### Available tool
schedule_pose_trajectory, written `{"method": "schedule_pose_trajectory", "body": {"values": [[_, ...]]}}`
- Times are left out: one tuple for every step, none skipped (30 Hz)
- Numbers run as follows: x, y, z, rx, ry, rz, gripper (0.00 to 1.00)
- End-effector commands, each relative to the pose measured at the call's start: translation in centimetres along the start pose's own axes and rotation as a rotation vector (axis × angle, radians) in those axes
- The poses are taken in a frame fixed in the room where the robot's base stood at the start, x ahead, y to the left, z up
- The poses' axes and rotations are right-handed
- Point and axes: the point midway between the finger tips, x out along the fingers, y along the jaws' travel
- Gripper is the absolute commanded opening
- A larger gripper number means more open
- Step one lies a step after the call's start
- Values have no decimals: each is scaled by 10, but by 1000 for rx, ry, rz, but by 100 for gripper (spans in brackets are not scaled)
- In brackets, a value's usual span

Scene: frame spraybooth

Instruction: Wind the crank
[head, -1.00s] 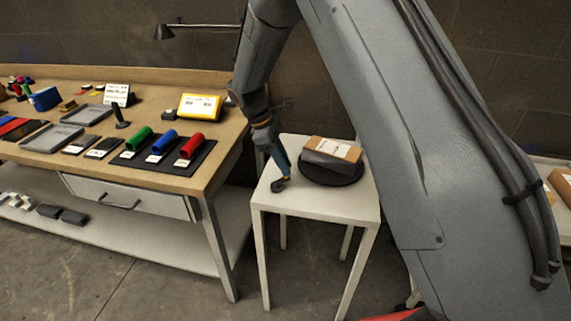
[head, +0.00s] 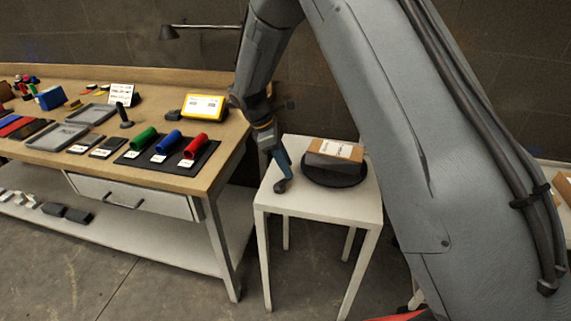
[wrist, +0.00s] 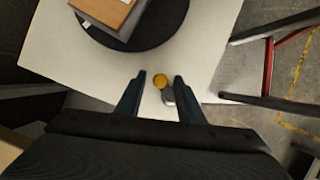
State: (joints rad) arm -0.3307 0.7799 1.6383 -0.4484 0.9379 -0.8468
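A small crank shows in the wrist view as a yellow round knob (wrist: 160,81) with a grey part (wrist: 168,96) beside it, on a white side table (wrist: 215,45). In the head view a dark piece of the crank (head: 280,187) sits near the table's left edge, mostly hidden by my gripper (head: 282,174). My gripper (wrist: 160,77) is open, with its two blue fingers on either side of the knob in the wrist view. I see a gap at each side of the knob. I cannot tell how deep the knob sits between the fingers.
A black round turntable (head: 335,180) bears a brown labelled box (head: 334,149), just right of my gripper. A wooden workbench (head: 100,166) with coloured rollers and trays stands to the left, with a gap between it and the side table.

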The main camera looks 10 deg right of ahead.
Motion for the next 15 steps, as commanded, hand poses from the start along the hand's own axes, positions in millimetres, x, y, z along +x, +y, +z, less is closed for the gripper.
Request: {"method": "schedule_pose_trajectory", "body": {"values": [[0, 0, 0, 0, 0, -1, 36], [0, 0, 0, 0, 0, -1, 36], [0, 0, 0, 0, 0, -1, 36], [0, 0, 0, 0, -1, -1, 36], [0, 0, 0, 0, -1, -1, 36], [0, 0, 0, 0, -1, -1, 36], [0, 0, 0, 0, -1, -1, 36], [0, 0, 0, 0, -1, -1, 36], [-1, 0, 0, 0, -1, -1, 36], [-3, 0, 0, 0, -1, 0, 36], [-5, 0, 0, 0, -1, 0, 36], [-9, 1, 0, 0, -1, 1, 36], [-13, 1, 0, 0, 0, 2, 36], [-17, 1, 0, 0, 0, 2, 36], [-23, 1, 0, 0, 0, 2, 36]]}}
